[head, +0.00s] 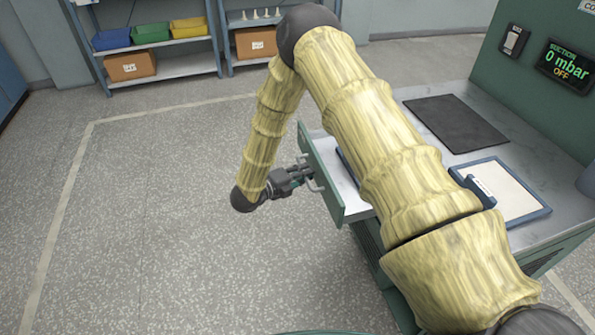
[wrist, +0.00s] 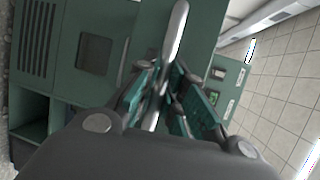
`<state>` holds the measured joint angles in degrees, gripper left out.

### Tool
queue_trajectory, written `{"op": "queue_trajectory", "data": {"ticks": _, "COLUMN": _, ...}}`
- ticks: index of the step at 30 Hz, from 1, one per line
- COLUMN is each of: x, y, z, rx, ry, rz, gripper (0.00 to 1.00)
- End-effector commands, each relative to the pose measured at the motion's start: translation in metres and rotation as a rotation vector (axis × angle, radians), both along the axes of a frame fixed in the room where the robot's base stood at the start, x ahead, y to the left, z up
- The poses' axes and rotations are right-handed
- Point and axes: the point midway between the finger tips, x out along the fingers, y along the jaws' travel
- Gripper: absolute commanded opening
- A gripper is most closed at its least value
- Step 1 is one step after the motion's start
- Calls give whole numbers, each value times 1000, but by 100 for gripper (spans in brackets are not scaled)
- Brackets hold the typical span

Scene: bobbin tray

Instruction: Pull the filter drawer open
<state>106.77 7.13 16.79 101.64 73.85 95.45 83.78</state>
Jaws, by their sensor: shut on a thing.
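The filter drawer (head: 337,207) has a green front and a pale inside. It stands out from the green cabinet, partly open, at the middle of the head view. Its metal bar handle (wrist: 178,30) runs between my fingers in the wrist view. My gripper (head: 305,178) is shut on this handle, on the outer side of the drawer front; it also shows in the wrist view (wrist: 165,78). My arm hides part of the drawer and cabinet in the head view.
A display (head: 565,67) reads 0 mbar, OFF. Shelves with bins (head: 150,33) and boxes stand at the back. The floor left of the drawer is clear.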

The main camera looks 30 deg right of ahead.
Motion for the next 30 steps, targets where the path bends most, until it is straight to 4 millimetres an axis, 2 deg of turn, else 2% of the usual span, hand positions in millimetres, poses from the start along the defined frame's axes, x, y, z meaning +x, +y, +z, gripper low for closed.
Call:
{"op": "queue_trajectory", "data": {"ticks": 16, "x": -3, "y": 0, "z": 1, "rx": -1, "ry": -2, "rz": -15, "gripper": 0}}
{"op": "queue_trajectory", "data": {"ticks": 17, "x": -3, "y": 0, "z": 1, "rx": -1, "ry": -2, "rz": -15, "gripper": 15}}
{"op": "queue_trajectory", "data": {"ticks": 18, "x": -3, "y": 0, "z": 1, "rx": -1, "ry": -2, "rz": -15, "gripper": 21}}
{"op": "queue_trajectory", "data": {"ticks": 30, "x": -4, "y": 4, "z": 1, "rx": 0, "ry": -1, "rz": -13, "gripper": 21}}
